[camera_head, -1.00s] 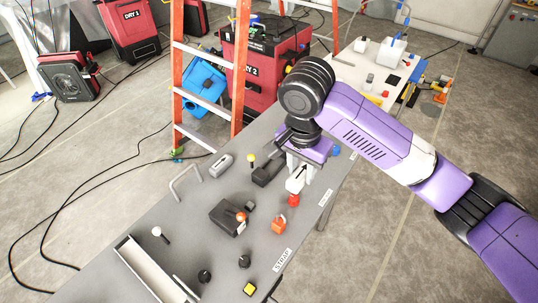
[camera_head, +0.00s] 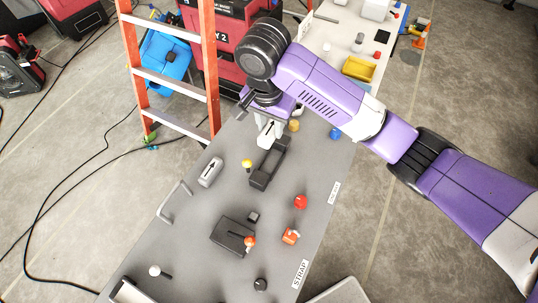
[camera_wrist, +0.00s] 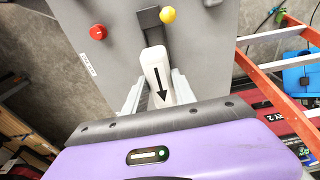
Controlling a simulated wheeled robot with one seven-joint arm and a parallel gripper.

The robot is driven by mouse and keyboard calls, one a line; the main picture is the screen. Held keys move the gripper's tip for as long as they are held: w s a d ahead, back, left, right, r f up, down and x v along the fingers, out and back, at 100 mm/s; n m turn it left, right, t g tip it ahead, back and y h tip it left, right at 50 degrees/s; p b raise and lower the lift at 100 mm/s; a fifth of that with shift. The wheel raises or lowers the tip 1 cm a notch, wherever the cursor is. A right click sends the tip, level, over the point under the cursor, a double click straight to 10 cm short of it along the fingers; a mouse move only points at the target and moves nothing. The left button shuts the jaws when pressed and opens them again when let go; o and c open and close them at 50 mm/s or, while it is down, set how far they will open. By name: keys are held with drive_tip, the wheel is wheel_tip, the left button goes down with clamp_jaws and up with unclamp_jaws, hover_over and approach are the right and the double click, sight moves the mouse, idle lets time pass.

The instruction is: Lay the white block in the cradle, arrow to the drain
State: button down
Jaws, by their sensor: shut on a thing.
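My gripper (camera_wrist: 157,90) is shut on the white block (camera_wrist: 155,62), with a finger on each side of it. A black arrow on the block's top points back towards my gripper's palm in the wrist view. In the head view the white block (camera_head: 266,139) is at the far end of the dark cradle (camera_head: 259,181), and its arrow points up and slightly right, away from the cradle. The cradle's near part is uncovered. Whether the block touches the cradle or hangs above it, I cannot tell. I cannot make out a marked drain.
A grey block with an arrow (camera_head: 210,172) lies left of the cradle. A yellow knob (camera_head: 247,164) stands close to the cradle's left side, a red knob (camera_head: 300,202) to its near right. An amber cylinder (camera_head: 294,125) and a blue piece (camera_head: 335,134) are to the right. An orange ladder (camera_head: 208,70) stands behind.

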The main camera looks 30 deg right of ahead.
drive_tip(key=b, duration=0.4)
hover_over(271, 164)
wheel_tip(271, 164, down, 10)
drive_tip(key=shift+a+f, duration=0.15)
drive_tip(key=shift+f, duration=0.05)
wheel_tip(271, 164, down, 5)
drive_tip(key=b, duration=0.4)
drive_tip(key=shift+f, duration=0.1)
drive_tip(key=shift+s+f, duration=0.1)
drive_tip(key=shift+f, duration=0.1)
